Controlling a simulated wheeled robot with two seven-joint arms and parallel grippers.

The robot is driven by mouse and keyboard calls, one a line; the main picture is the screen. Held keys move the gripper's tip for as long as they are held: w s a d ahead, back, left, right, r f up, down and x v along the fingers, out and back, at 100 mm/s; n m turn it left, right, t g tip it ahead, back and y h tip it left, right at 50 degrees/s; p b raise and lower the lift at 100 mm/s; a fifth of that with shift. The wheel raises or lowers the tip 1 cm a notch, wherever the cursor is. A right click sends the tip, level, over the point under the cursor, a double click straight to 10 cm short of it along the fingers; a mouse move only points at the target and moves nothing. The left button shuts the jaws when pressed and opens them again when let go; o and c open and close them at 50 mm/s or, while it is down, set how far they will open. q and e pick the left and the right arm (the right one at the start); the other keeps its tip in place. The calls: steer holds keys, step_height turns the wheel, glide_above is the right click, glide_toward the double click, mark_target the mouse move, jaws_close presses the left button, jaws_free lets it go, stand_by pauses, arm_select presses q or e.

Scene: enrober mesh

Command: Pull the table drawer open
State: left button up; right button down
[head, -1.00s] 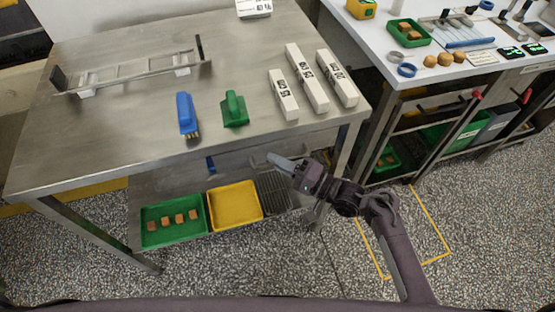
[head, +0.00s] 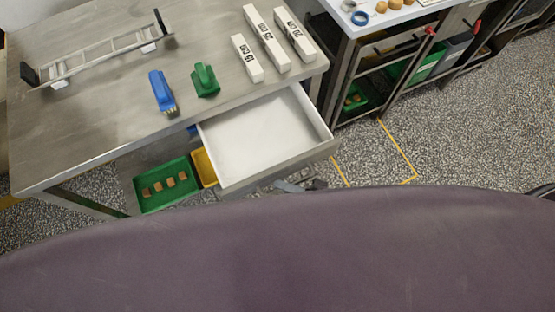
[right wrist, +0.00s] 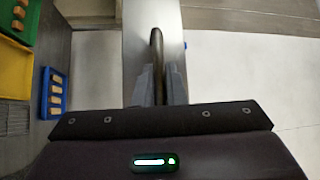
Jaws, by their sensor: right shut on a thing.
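The table drawer (head: 262,135) is pulled out from under the steel table (head: 100,120), and its pale, empty inside shows. My right gripper (head: 292,186) is at the drawer's front, mostly hidden behind my own body in the head view. In the right wrist view its fingers (right wrist: 158,88) are shut on the dark drawer handle (right wrist: 156,50), which stands out from the metal drawer front (right wrist: 138,50). My left gripper is not in view.
A blue brush (head: 161,90), a green-handled tool (head: 205,80), several white labelled blocks (head: 247,60) and a metal frame (head: 100,52) lie on the tabletop. Below stand a green tray (head: 150,205) with brown pieces and a yellow tray (head: 204,168).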

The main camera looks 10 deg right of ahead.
steer(key=shift+s+d, duration=0.15)
steer(key=shift+s, duration=0.25)
steer(key=c, duration=1.8)
jaws_free()
steer(key=shift+o, duration=0.2)
steer(key=b+v, duration=0.1)
steer(key=v, duration=0.6)
steer(key=shift+s+d+b, duration=0.15)
steer(key=shift+d+b, duration=0.2)
steer(key=shift+b, duration=0.05)
steer(key=shift+f, duration=0.15)
